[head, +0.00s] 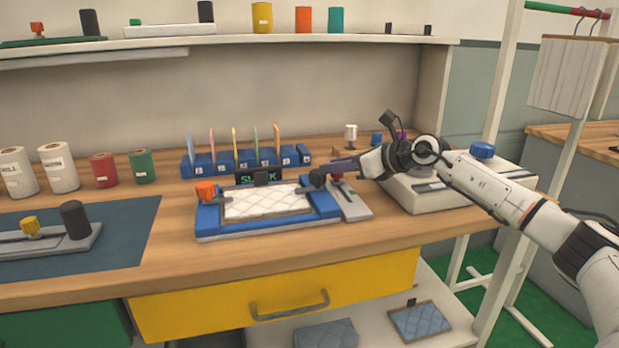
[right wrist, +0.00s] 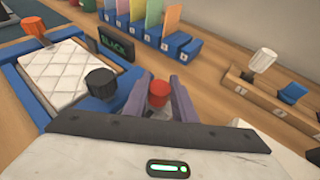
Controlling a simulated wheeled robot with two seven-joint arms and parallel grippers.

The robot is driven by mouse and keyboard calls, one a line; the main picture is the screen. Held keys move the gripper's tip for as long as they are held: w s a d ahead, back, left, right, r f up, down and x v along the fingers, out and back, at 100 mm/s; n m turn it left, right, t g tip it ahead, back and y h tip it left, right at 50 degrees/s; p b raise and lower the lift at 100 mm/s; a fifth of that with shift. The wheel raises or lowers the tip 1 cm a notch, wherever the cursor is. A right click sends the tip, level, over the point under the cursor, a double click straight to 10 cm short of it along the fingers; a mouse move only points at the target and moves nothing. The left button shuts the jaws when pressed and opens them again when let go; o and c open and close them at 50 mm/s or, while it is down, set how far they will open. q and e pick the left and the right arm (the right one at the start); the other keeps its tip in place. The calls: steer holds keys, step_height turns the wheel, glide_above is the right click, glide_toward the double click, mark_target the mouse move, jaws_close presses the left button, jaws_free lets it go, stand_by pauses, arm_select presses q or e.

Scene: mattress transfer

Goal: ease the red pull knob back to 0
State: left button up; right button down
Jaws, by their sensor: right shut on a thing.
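The red pull knob (right wrist: 159,89) stands between the two purple fingers of my right gripper (right wrist: 159,94) in the right wrist view. The right gripper (head: 330,172) is shut on it, at the right side of the blue frame. In the head view the knob (head: 337,177) is mostly covered by the gripper, above a grey slide plate (head: 352,206). The scale on that plate is too small to read. My left gripper is not in view.
A white quilted mattress piece (head: 265,203) lies in the blue frame (head: 213,222). A black knob (right wrist: 101,83) stands close left of my right gripper. An orange knob (head: 206,190) is at the frame's left. A blue divider rack (head: 188,168) stands behind; a white device (head: 425,198) is at right.

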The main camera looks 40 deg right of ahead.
steer(key=shift+w+d, duration=0.1)
steer(key=shift+r, duration=0.1)
steer(key=c, duration=1.8)
jaws_free()
steer(key=shift+o, duration=0.3)
steer(key=shift+w, duration=0.2)
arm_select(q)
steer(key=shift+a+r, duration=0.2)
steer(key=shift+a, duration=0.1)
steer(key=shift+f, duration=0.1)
arm_select(e)
steer(key=shift+s, duration=0.1)
